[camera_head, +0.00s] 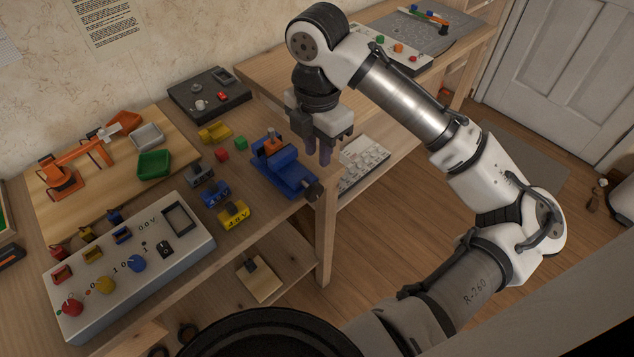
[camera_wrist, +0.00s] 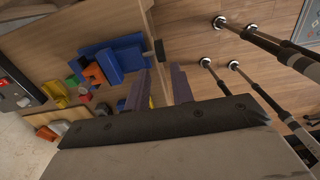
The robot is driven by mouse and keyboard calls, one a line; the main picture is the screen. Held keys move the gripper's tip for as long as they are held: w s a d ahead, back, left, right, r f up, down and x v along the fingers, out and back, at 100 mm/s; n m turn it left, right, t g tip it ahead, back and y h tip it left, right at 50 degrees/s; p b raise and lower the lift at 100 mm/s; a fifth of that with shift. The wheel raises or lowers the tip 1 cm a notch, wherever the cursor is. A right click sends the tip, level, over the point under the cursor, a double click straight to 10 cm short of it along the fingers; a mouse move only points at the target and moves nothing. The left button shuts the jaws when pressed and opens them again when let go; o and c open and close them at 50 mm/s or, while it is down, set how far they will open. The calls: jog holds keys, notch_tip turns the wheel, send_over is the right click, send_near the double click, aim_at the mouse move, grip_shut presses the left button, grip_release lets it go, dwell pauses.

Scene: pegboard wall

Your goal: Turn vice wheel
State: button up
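The blue vice (camera_head: 285,174) is mounted near the front edge of the wooden bench, with an orange piece (camera_head: 272,146) at its jaw end. Its dark wheel (camera_head: 313,188) is at the end facing the bench edge. In the wrist view, the vice (camera_wrist: 124,54) lies left of centre and the wheel (camera_wrist: 159,49) shows just beyond the fingertips. My gripper (camera_head: 319,157) points down above the wheel end of the vice. In the wrist view, its dark purple fingers (camera_wrist: 164,72) are apart with nothing between them. No contact with the wheel is visible.
A grey control panel (camera_head: 128,274) with knobs stands at the front left. Open floor lies beyond the bench edge.

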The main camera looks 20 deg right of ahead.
aim_at(317, 183)
notch_tip(317, 183, down, 11)
jog(key=shift+r+b, duration=0.15)
jog(key=shift+b, duration=0.2)
grip_shut()
